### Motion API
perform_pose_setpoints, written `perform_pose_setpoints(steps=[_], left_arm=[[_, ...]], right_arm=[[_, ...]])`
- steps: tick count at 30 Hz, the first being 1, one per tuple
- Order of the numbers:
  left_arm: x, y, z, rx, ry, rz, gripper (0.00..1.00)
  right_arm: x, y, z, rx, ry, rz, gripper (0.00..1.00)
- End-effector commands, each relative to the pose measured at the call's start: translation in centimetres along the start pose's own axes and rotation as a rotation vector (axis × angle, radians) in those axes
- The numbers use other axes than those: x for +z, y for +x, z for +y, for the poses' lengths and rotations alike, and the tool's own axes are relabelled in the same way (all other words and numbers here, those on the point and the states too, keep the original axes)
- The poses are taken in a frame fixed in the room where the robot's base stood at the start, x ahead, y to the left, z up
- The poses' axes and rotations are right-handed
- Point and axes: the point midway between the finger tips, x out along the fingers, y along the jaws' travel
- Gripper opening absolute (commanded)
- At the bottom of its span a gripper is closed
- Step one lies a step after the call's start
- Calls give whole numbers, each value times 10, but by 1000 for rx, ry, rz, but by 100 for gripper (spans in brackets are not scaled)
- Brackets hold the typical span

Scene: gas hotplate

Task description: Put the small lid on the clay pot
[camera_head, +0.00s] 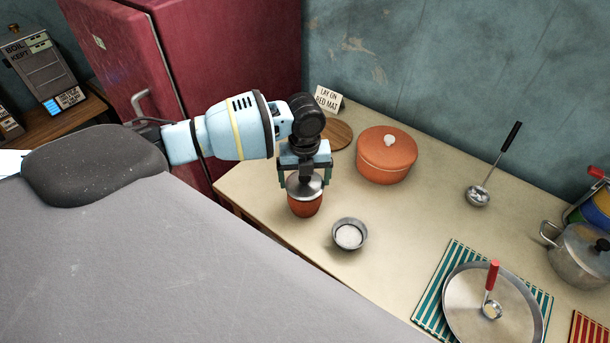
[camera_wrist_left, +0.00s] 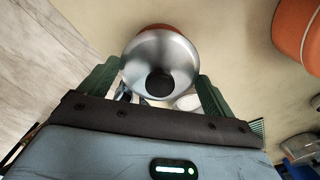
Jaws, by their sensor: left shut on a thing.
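The small lid (camera_head: 304,187) is a shiny metal disc. In the left wrist view the lid (camera_wrist_left: 155,52) shows a dark round knob at its middle. The clay pot (camera_head: 305,207) is a small reddish-brown pot standing near the table's front left edge. My left gripper (camera_head: 304,177) points down over it and is shut on the lid, with its fingers at either side in the left wrist view (camera_wrist_left: 160,86). The lid covers the pot's mouth from above; I cannot tell whether it touches the rim. An orange edge of the pot (camera_wrist_left: 160,27) shows beyond the lid. My right gripper is out of view.
A metal bowl of white stuff (camera_head: 349,235) stands close to the right of the pot. A large orange lidded pot (camera_head: 387,157), a round wooden board (camera_head: 338,134) and a sign (camera_head: 328,98) are behind. A ladle (camera_head: 478,195) and a tray (camera_head: 465,312) lie farther right.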

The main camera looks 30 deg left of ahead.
Motion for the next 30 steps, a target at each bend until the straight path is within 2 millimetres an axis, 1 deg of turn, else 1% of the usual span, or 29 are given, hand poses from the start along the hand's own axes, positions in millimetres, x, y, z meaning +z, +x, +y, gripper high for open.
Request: perform_pose_setpoints(steps=[16, 17, 18, 19, 26, 28, 30], left_arm=[[0, 10, 0, 1, 0, 1, 67], [0, 9, 0, 0, 0, 0, 93], [0, 9, 0, 0, 0, 0, 99], [0, 9, 0, 0, 0, 0, 100], [0, 9, 0, 0, 0, 0, 100], [0, 5, 0, -2, 0, -1, 100], [1, -4, -1, -3, 0, -3, 100]], right_arm=[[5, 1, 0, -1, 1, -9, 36], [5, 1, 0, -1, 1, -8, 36], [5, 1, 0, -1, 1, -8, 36], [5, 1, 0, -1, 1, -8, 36], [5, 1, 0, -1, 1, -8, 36], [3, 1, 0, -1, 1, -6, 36], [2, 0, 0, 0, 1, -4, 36]])
